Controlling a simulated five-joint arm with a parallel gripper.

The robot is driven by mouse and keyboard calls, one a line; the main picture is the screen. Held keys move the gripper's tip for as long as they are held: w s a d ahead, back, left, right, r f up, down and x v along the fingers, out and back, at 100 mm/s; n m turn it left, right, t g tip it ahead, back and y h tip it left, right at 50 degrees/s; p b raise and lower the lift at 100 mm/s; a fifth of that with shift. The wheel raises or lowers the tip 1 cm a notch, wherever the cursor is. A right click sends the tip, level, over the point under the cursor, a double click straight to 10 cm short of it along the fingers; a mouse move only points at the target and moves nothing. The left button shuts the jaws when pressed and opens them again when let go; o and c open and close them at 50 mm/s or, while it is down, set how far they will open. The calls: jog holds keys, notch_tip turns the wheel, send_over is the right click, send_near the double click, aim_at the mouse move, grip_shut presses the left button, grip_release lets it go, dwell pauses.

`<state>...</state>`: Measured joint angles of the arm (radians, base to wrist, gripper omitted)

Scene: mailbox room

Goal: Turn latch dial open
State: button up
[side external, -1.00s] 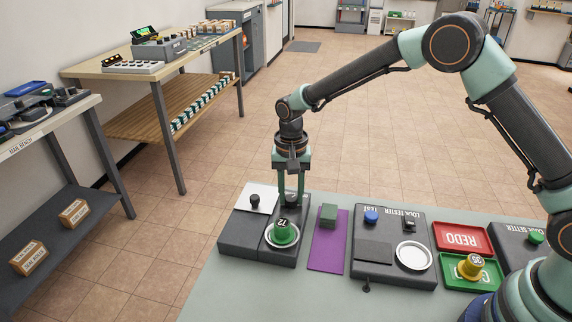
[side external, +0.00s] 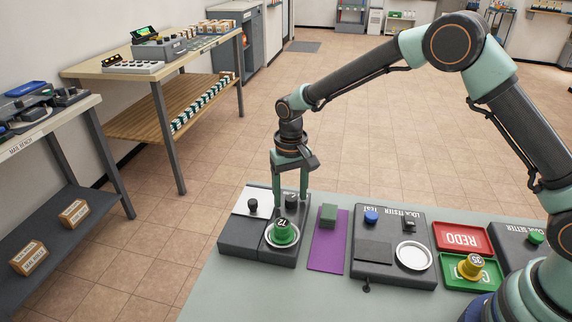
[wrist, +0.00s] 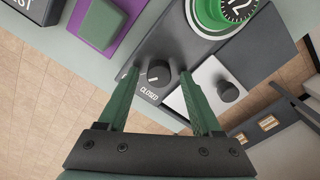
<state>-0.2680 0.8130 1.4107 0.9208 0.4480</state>
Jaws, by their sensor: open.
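The latch dial is a dark round knob (wrist: 159,76) with a pale pointer line, on a dark grey box (side external: 256,240). The word CLOSED is printed beside it in the wrist view. In the side view the dial (side external: 291,201) shows between the green fingers. My gripper (wrist: 160,72) points down with its fingers open, one on each side of the dial. A gap shows on both sides in the wrist view, and I see no contact. My gripper also shows in the side view (side external: 290,200).
A second dark knob (wrist: 228,90) stands on a white plate beside the dial. A green numbered lock (side external: 283,232) sits in a round holder on the same box. A green block (side external: 328,215) on a purple mat and the lock tester (side external: 395,262) lie to the right.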

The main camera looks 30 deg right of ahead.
aim_at(291, 198)
jog(key=n, duration=0.4)
jog(key=shift+s+f, duration=0.1)
jog(key=shift+s, duration=0.05)
jog(key=n, duration=0.4)
jog(key=shift+r+n, duration=0.4)
jog(key=shift+n, duration=0.1)
notch_tip(291, 198, up, 12)
jog(key=s+d+r+m+t, duration=0.2)
jog(key=s+d+r+m, duration=0.1)
jog(key=s+d, duration=0.3)
jog(key=s+d+r+m+t, duration=0.3)
jog(key=s+d+r, duration=0.2)
jog(key=s, duration=0.6)
jog(key=shift+s+d+r, duration=0.3)
jog(key=shift+d+r, duration=0.05)
jog(key=shift+d, duration=0.4)
